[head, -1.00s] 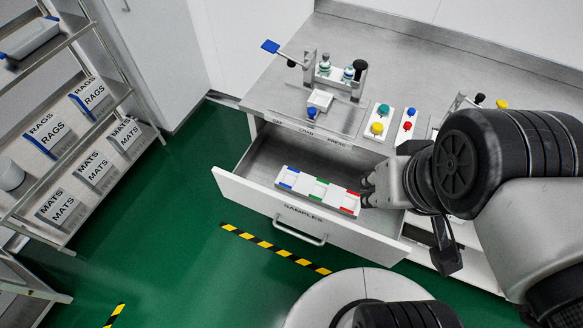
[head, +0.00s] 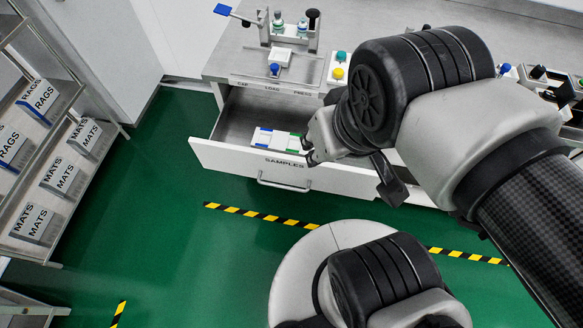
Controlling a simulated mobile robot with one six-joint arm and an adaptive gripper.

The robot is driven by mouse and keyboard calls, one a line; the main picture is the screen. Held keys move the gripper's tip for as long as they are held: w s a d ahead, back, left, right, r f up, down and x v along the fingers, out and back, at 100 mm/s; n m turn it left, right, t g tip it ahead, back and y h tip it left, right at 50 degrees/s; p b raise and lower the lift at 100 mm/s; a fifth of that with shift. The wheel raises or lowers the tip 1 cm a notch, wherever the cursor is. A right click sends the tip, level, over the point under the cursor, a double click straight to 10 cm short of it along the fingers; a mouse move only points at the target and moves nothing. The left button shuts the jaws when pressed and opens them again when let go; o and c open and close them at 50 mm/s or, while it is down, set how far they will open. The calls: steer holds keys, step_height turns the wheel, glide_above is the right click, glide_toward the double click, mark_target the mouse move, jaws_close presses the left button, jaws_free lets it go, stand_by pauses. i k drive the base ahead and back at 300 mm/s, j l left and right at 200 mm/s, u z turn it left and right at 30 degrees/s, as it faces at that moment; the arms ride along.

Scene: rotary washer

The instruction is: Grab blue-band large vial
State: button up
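Two small vials stand in the metal fixture on the bench top: a left vial (head: 277,21) and a right vial (head: 302,28). Their bands are too small to read surely; the right one looks bluish low down. A white sample tray (head: 266,137) with blue and green marks lies in the open drawer; its right end is hidden behind my gripper. I cannot make out a large vial in it. My gripper (head: 309,151) is over the drawer's front edge, at the tray's right side and well apart from the fixture. Its fingers are too small and dark to tell open from shut.
The drawer (head: 250,160) labelled SAMPLES stands open below the bench. A shelf rack (head: 75,150) stands at left.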

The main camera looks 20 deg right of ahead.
mark_target(301, 27)
steer(key=j+u, duration=0.15)
steer(key=u, duration=0.2)
steer(key=i+j+u, duration=0.4)
steer(key=i+j, duration=0.15)
steer(key=j, duration=0.4)
steer(key=i+j+u, duration=0.4)
steer(key=i+j, duration=0.3)
steer(key=i+z, duration=0.75)
steer(key=i+j+z, duration=0.2)
steer(key=i+z, duration=0.2)
steer(key=i+j+z, duration=0.35)
steer(key=i+l+z, duration=0.1)
steer(key=z, duration=0.35)
steer(key=i+z, duration=0.3)
steer(key=z, duration=0.2)
steer(key=i+z, duration=0.25)
steer(key=z, duration=0.2)
steer(key=i+j+z, duration=0.1)
steer(key=z, duration=0.4)
steer(key=i+j+z, duration=0.2)
steer(key=z, duration=0.25)
steer(key=i+j+z, duration=0.65)
steer(key=j+z, duration=0.25)
steer(key=l, duration=0.1)
